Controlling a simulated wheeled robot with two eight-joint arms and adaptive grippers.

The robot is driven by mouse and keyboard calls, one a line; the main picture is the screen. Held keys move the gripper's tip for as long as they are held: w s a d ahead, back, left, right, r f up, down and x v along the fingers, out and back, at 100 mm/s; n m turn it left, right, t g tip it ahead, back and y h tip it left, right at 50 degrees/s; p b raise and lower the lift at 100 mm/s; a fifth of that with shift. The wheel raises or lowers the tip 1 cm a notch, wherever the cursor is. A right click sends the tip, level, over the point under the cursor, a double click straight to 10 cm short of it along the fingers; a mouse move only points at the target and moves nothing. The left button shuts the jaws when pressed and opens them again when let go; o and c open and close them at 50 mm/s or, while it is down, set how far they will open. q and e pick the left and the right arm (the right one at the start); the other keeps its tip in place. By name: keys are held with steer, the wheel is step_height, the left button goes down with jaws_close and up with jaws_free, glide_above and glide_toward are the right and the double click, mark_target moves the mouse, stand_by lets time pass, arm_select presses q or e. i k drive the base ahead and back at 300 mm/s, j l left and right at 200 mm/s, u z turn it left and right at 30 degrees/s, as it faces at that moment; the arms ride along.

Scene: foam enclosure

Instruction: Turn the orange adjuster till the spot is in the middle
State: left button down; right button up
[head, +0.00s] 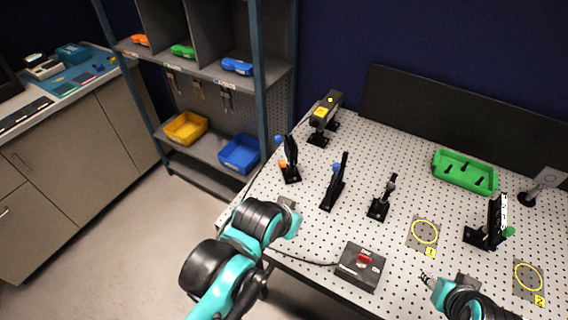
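The orange adjuster (283,164) is a small knob low on the left side of a black upright mount (291,164). A blue knob (279,140) sits higher on the same mount. My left gripper (288,204) is at the table's near left edge, in front of that mount and apart from the orange adjuster. Its fingers are mostly hidden by its own wrist. My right gripper (426,277) is low over the front of the table, right of the control box. Its fingers are too small to read. A pale plate with a round mark (548,177) stands at the far right. I cannot make out a spot.
A yellow-and-black device (325,112) stands at the back left of the perforated table. More black mounts (335,184) (381,200) (489,227) stand across it. A control box with a red switch (361,267) is at the front. A green tray (465,170) lies behind.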

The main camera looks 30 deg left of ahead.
mark_target(282, 163)
steer(key=z, duration=1.7)
steer(key=k+u, duration=0.2)
steer(key=u, duration=0.2)
steer(key=k+j+u, duration=0.15)
steer(key=u, duration=0.25)
steer(key=k+j+u, duration=0.15)
steer(key=u, duration=0.25)
